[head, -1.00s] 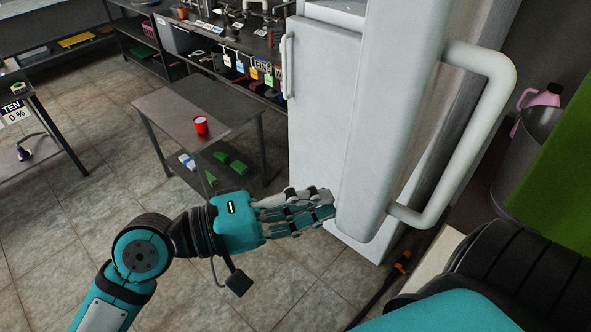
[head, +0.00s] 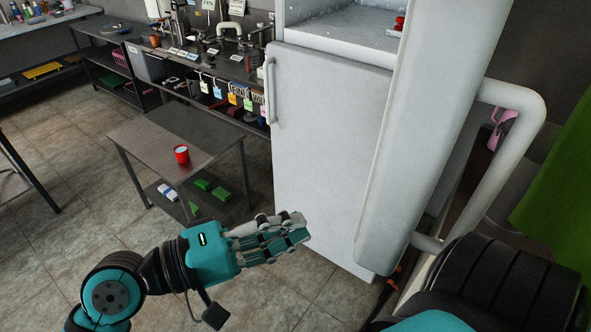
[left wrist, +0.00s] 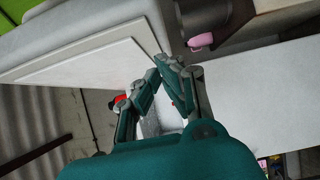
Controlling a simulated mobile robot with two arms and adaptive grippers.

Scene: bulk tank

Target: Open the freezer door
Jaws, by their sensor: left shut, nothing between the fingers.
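A tall white fridge-freezer stands right of centre in the head view. Its upper door (head: 425,130), with a large white handle (head: 513,150) on its outer face, stands open toward me. My right gripper is out of view.
A low metal table (head: 150,140) with a red cup (head: 181,154) on top and green pieces (head: 212,189) on its shelf stands to the left. A long bench (head: 190,60) lines the back. A green cloth (head: 560,185) hangs at far right. Floor at lower left is clear.

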